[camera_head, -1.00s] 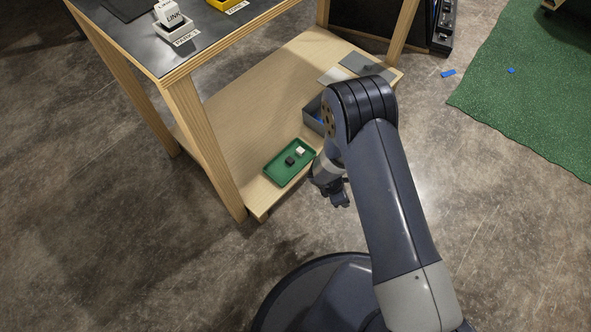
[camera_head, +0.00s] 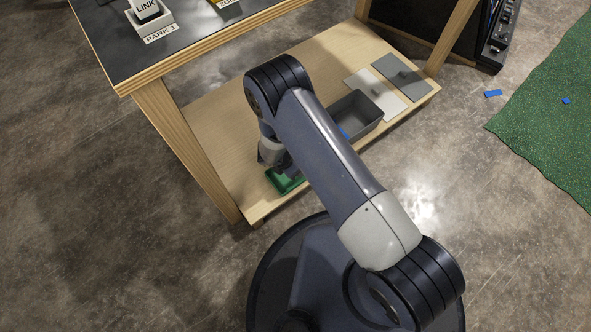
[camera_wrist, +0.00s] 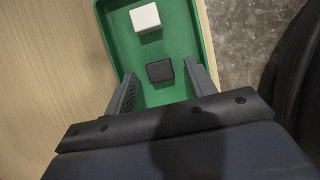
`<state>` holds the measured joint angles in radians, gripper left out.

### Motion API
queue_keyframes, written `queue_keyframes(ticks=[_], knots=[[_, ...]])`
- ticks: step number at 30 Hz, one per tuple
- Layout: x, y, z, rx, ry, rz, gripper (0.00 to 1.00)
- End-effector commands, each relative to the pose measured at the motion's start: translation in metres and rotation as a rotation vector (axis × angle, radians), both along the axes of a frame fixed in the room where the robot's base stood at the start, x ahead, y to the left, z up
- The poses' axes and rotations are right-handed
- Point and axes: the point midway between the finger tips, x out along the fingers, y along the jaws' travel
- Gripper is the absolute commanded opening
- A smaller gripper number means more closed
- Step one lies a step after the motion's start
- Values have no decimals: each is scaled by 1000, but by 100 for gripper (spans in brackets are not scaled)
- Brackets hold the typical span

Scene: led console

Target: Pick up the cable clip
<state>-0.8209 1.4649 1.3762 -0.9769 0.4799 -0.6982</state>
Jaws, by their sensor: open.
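A green tray (camera_wrist: 178,42) holds a small black block (camera_wrist: 160,71) and a small white block (camera_wrist: 146,18). I cannot tell from their shapes which one is the cable clip. My gripper (camera_wrist: 161,68) is open, with one finger on each side of the black block and clear space between. The white block lies beyond the fingertips. In the head view the tray (camera_head: 281,183) shows only in part under my arm, and both blocks are hidden there.
The tray sits on the low wooden shelf (camera_head: 220,125) near its front edge. A grey bin (camera_head: 358,112) with something blue stands to its right, with pale and grey sheets (camera_head: 375,92) beyond. A table leg (camera_head: 185,140) rises at left, under the dark tabletop (camera_head: 110,45).

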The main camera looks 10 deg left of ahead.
Motion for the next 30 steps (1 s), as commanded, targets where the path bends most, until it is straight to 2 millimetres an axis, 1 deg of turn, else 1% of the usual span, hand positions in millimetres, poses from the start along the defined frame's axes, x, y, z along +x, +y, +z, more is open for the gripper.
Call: queue_keyframes(ticks=[1, 8, 25, 30], knots=[[2, -2, -7, 0, 0, -1, 53], [2, -2, -6, 1, -1, -1, 53], [2, -2, -6, 1, -1, -1, 6], [2, -2, -6, 1, -1, -1, 5]])
